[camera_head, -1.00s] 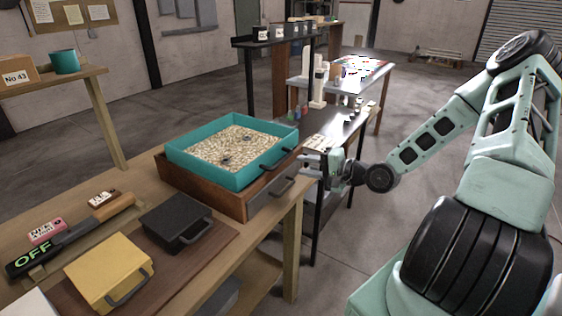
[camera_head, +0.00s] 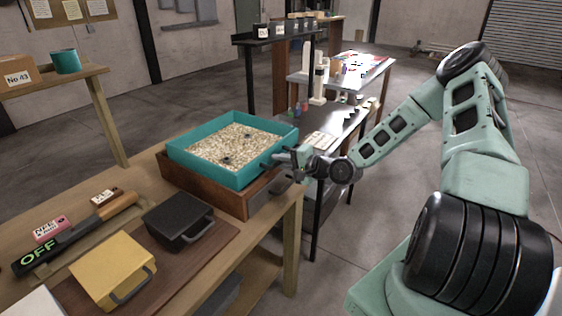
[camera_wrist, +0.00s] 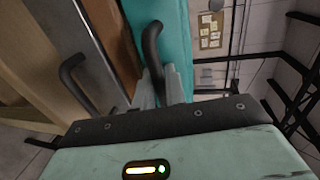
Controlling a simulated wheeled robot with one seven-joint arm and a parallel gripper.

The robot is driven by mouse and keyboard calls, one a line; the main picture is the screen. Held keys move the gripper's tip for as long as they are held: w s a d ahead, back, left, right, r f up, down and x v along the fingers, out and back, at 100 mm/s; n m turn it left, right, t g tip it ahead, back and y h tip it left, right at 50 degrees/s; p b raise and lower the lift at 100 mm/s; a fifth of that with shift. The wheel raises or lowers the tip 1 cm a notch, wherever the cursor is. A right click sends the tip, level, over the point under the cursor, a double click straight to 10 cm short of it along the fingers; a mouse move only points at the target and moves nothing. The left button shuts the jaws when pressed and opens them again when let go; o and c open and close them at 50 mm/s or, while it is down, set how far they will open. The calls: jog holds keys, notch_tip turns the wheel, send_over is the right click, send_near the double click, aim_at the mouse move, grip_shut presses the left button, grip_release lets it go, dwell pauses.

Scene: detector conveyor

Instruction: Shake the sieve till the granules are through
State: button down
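The sieve (camera_head: 236,179) is a teal, square-sided tray filled with pale granules (camera_head: 222,146), with a few small dark bits among them. It sits level on a wooden box (camera_head: 206,190) at the table's right end. My gripper (camera_head: 290,156) is at the sieve's right side. In the wrist view, a black handle (camera_wrist: 152,42) on the teal wall (camera_wrist: 176,35) runs down between my two fingers (camera_wrist: 164,88), which lie close on both sides of it. The fingers look shut on this handle. What lies under the sieve is hidden.
A drawer handle (camera_wrist: 75,82) on the wooden box is just beside my gripper. A black case (camera_head: 177,221), a yellow case (camera_head: 112,270) and an OFF bar (camera_head: 50,250) lie on the table to the left. A dark bench (camera_head: 335,125) stands behind my gripper.

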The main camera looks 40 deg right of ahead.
aim_at(270, 155)
jog(key=x, duration=0.3)
jog(key=r+b+x, duration=0.1)
jog(key=x, duration=0.1)
jog(key=shift+w+a, duration=0.1)
jog(key=shift+w, duration=0.2)
jog(key=shift+w+r, duration=0.1)
jog(key=shift+w, duration=0.15)
jog(key=c, duration=1.5)
grip_release()
jog(key=shift+w, duration=0.1)
jog(key=shift+c, duration=0.2)
jog(key=shift+a, duration=0.1)
jog(key=b+v, duration=0.2)
jog(key=v, duration=1.5)
jog(key=shift+s, duration=0.25)
